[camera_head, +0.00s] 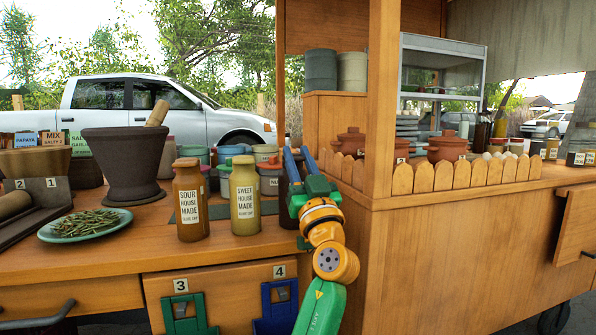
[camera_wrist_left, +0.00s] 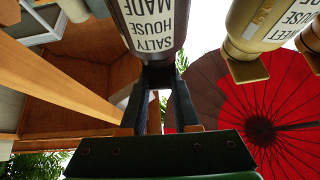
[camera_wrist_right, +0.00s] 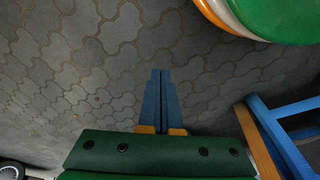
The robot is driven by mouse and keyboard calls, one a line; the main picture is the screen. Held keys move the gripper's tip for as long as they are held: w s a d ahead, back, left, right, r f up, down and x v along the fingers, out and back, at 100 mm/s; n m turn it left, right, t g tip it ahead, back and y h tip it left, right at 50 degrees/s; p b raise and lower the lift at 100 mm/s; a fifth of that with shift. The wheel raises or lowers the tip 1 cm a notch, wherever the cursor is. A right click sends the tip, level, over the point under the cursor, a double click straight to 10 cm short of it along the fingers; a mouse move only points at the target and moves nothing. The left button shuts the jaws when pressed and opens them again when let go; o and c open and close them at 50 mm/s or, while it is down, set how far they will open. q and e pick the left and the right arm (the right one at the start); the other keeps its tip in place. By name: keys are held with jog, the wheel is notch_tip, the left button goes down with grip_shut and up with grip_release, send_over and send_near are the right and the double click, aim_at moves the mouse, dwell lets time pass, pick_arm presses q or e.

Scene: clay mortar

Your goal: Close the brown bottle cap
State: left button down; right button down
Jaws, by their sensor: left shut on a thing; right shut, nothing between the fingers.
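A dark brown bottle (camera_head: 287,212) labelled "Salty House Made" stands at the counter's right end, mostly hidden behind my left gripper (camera_head: 297,153) in the head view. In the left wrist view this bottle (camera_wrist_left: 152,25) shows upside down. There my left gripper (camera_wrist_left: 160,78) is shut on its top end. I cannot tell whether the fingers hold the cap or the neck, nor how the cap sits. My right gripper (camera_wrist_right: 160,75) is shut and empty above the paving in the right wrist view.
An orange-brown sour bottle (camera_head: 190,205) and a yellow sweet bottle (camera_head: 244,200) stand left of my left gripper. A plate of green pods (camera_head: 85,226) and a mortar (camera_head: 122,160) are further left. A wooden post and fence (camera_head: 430,178) rise close on the right.

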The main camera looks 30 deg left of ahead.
aim_at(299, 161)
jog(key=shift+w+v, duration=0.25)
jog(key=shift+v, duration=0.8)
jog(key=shift+r, duration=0.1)
pick_arm(q)
jog(key=c, duration=0.6)
grip_release()
jog(key=shift+f, duration=0.1)
jog(key=shift+c, duration=0.2)
pick_arm(e)
jog(key=shift+w, duration=0.1)
pick_arm(q)
jog(key=b+v, duration=0.1)
jog(key=v, duration=0.5)
jog(key=shift+f, duration=0.15)
jog(key=shift+s+d+f+b, duration=0.2)
jog(key=shift+s+d+b, duration=0.05)
jog(key=shift+d+b, duration=0.1)
pick_arm(e)
jog(key=shift+w+v, duration=0.15)
jog(key=shift+v, duration=0.4)
jog(key=shift+w+v, duration=0.15)
jog(key=shift+v, duration=0.45)
jog(key=shift+s, duration=0.2)
